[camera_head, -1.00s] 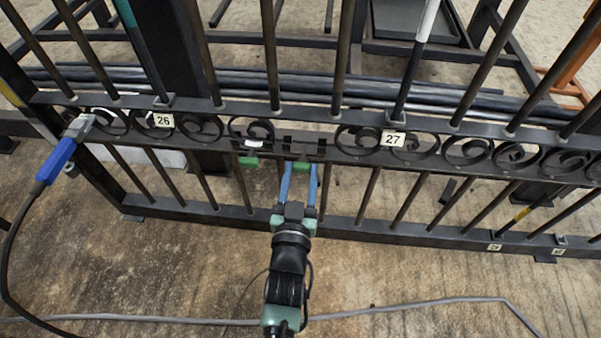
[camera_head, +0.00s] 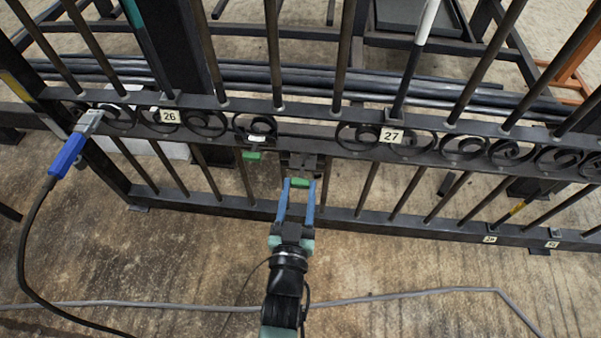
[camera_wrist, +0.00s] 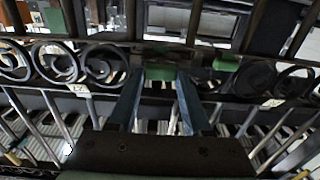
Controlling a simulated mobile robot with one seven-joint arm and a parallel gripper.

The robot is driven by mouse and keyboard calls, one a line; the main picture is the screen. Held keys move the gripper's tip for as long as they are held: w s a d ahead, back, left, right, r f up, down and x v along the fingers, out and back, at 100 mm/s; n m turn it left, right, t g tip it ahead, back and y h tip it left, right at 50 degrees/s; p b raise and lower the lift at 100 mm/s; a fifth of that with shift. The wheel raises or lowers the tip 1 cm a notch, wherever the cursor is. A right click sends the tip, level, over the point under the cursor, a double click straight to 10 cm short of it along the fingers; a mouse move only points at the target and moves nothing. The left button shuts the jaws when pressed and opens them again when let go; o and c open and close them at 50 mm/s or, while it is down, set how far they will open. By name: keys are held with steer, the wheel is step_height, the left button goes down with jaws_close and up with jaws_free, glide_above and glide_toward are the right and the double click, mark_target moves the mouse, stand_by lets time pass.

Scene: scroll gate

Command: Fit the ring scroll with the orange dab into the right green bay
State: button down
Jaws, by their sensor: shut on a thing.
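My gripper (camera_head: 297,187) has blue fingers and is shut on a green block (camera_head: 300,183) in front of the gate. It also shows in the wrist view (camera_wrist: 160,74). Behind this block, a dark bracket (camera_head: 303,163) hangs below the scroll band at the right bay, an opening with no scroll visible in it. The left bay holds a dark scroll (camera_head: 257,127) with a whitish dab, above a second green block (camera_head: 252,155), which shows right of my fingers in the wrist view (camera_wrist: 226,63). I cannot make out a ring scroll with an orange dab.
The dark gate has scrolls along its band and plates 26 (camera_head: 170,115) and 27 (camera_head: 391,135). A blue-handled tool (camera_head: 68,156) with a black cord is at the left. Upright bars flank my gripper.

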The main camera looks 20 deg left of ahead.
steer(key=shift+c, duration=1.6)
jaws_free()
steer(key=p+v, duration=0.4)
steer(key=v, duration=0.9)
steer(key=shift+p, duration=0.4)
steer(key=shift+w+r, duration=0.15)
